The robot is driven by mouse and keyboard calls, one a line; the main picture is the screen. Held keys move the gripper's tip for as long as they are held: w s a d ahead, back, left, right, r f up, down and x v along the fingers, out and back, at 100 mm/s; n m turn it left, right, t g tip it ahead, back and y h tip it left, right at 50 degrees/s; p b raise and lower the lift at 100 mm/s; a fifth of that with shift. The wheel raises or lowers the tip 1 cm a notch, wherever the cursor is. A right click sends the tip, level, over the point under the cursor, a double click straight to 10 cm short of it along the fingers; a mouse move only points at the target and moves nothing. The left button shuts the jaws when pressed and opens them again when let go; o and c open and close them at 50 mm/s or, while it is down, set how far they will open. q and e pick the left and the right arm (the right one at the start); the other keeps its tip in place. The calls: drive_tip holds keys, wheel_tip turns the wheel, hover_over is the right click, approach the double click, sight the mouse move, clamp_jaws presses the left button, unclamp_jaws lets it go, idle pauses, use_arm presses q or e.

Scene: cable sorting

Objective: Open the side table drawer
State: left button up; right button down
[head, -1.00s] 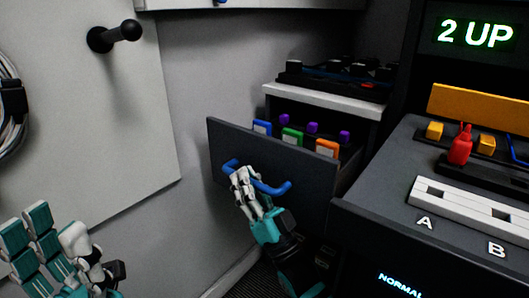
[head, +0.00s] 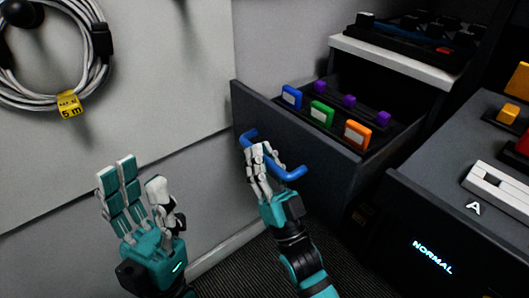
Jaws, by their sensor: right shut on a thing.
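The side table drawer (head: 330,150) is pulled out of the side table, whose white top (head: 400,62) shows behind it. Its dark front carries a blue bar handle (head: 290,174). My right gripper (head: 260,158) is shut on the handle, its pale fingers wrapped over the bar's middle. Inside the drawer sit a blue block (head: 291,96), a green block (head: 321,113) and an orange block (head: 358,134) with pale labels, and several purple pieces (head: 348,101) behind them. My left gripper (head: 138,195) is open and empty at the lower left, apart from the drawer, its fingers pointing up.
A dark console (head: 440,215) with a "NORMAL" display stands close at the right of the drawer. A coiled grey cable (head: 95,75) with a yellow 5 m tag (head: 68,104) hangs on the left wall panel. Dark ribbed floor (head: 250,265) shows below the drawer.

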drive_tip(key=shift+f, duration=0.15)
drive_tip(key=c, duration=1.6)
unclamp_jaws()
drive_tip(key=shift+o, duration=0.2)
drive_tip(key=shift+s+d, duration=0.1)
drive_tip(key=v, duration=1.2)
